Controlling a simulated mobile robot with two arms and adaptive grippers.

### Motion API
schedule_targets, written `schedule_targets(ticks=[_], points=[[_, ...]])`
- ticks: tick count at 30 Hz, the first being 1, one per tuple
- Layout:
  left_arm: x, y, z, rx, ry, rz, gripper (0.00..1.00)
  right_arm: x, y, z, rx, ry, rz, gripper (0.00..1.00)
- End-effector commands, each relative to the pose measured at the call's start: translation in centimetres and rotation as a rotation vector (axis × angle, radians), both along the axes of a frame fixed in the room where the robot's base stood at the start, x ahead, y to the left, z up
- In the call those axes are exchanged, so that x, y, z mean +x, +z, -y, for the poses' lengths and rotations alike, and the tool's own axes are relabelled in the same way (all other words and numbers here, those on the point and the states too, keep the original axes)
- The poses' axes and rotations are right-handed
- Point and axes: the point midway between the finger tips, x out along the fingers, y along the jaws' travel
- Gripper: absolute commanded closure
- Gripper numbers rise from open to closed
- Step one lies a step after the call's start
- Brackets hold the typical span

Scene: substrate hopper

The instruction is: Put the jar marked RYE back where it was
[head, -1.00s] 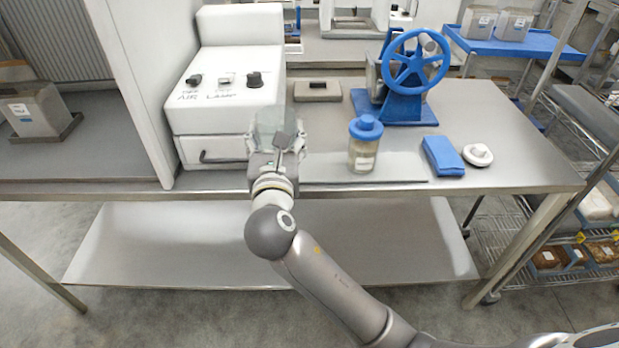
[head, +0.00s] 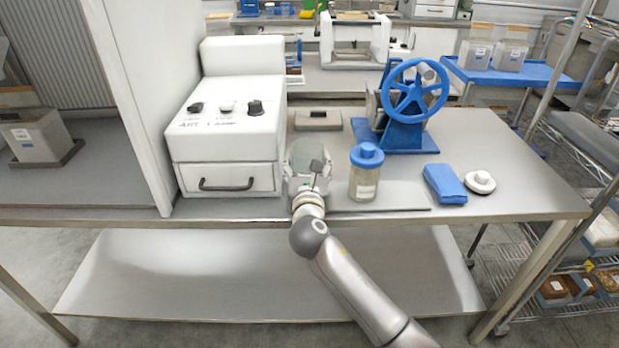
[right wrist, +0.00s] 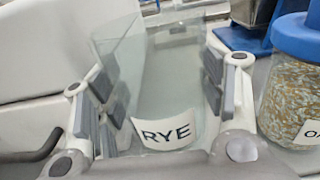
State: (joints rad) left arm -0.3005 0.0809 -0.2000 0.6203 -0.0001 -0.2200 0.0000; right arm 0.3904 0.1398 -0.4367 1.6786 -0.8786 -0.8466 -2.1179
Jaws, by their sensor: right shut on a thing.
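The RYE jar (head: 304,153) is clear glass with an open top and looks empty. Its white RYE label (right wrist: 168,131) faces the camera in the right wrist view. My right gripper (head: 308,178) is shut on this jar, with one padded finger on each side. The jar stands upright by the left end of a thin grey mat (head: 405,197); I cannot tell whether it touches the surface. A blue-lidded jar (head: 364,186) of grain stands just to its right, apart from it. Its label is partly cut off in the right wrist view (right wrist: 290,90). My left gripper is not in view.
A white box with knobs and a drawer (head: 226,150) is close on the left. A small grey block (head: 318,121) and a blue hand-wheel device (head: 405,110) stand behind. A folded blue cloth (head: 444,184) and a white round lid (head: 480,182) lie on the right.

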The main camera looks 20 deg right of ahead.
Motion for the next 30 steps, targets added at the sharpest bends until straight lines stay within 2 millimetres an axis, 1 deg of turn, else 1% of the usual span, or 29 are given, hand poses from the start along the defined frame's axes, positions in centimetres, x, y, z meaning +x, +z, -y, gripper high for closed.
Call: schedule_targets(ticks=[5, 9, 10, 21, 22, 27, 30], points=[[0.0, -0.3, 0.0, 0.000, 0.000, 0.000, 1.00, 0.6, -1.2, 0.8, -0.001, -0.001, -0.001, 0.69], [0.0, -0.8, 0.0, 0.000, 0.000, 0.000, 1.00, 0.5, -3.6, 0.7, -0.001, 0.000, -0.004, 0.69], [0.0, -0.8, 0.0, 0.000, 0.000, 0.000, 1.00, 0.5, -3.9, 0.7, 0.000, 0.000, -0.003, 0.69], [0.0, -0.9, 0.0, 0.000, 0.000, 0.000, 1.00, 0.5, -4.3, 0.7, -0.001, 0.001, 0.000, 0.69], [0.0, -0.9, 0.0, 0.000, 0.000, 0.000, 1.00, 0.5, -4.4, 0.7, -0.001, 0.000, -0.001, 0.34], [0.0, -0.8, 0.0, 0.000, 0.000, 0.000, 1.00, 0.5, -4.3, 0.7, -0.001, 0.000, -0.001, 0.14], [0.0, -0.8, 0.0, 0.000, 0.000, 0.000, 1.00, 0.5, -4.3, 0.7, 0.000, 0.000, -0.001, 0.14]])
